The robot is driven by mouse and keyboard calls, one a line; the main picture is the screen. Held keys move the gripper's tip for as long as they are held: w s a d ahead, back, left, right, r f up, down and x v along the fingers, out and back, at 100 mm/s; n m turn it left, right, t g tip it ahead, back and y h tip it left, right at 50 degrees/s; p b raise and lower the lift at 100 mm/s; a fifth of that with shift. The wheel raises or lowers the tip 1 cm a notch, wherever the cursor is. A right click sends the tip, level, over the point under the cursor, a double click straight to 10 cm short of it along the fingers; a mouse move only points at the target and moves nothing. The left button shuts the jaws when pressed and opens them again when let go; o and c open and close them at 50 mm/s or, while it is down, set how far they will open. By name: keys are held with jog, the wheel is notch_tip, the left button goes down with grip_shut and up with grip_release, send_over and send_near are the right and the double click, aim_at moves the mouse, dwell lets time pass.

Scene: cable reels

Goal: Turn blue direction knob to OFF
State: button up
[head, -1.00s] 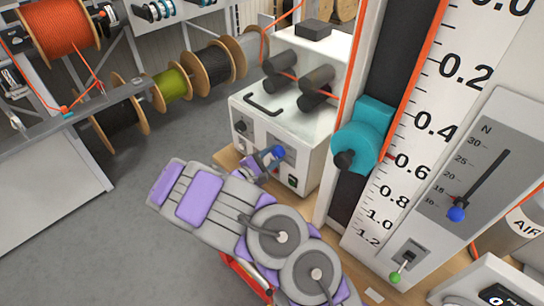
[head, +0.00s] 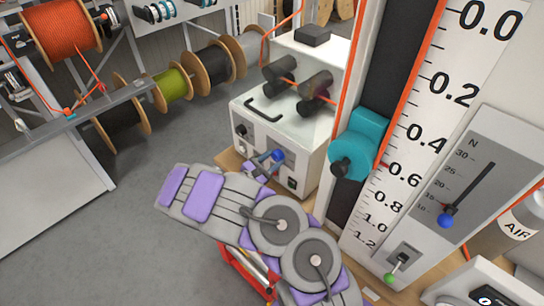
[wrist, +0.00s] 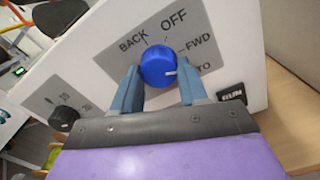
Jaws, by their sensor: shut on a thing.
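The blue direction knob (wrist: 157,66) sits on a grey label plate on the front of a white machine. It also shows in the head view (head: 277,155). The labels BACK, OFF and FWD show, plus one ending in TO that is partly covered by a finger. My gripper (wrist: 160,73) is shut on the knob, one blue-grey finger on each side. In the head view my gripper (head: 262,165) reaches the machine's front.
A black knob (wrist: 64,117) and a dark switch (wrist: 231,92) flank the plate. The machine (head: 312,125) carries dark rollers with an orange cable. A teal pulley (head: 358,147) and a measuring scale (head: 420,130) stand to the right. Open grey floor lies left.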

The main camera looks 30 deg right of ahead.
jog(key=n+p, duration=0.2)
jog(key=n, duration=0.4)
jog(key=shift+r+n, duration=0.1)
jog(key=shift+n, duration=0.2)
jog(key=n+p, duration=0.2)
jog(key=n, duration=0.4)
jog(key=shift+n, duration=0.3)
jog(key=o, duration=1.1)
jog(key=shift+w+a, duration=0.1)
jog(key=shift+c, duration=0.2)
jog(key=p+v, duration=0.1)
jog(key=v, duration=1.6)
jog(key=shift+a, duration=0.25)
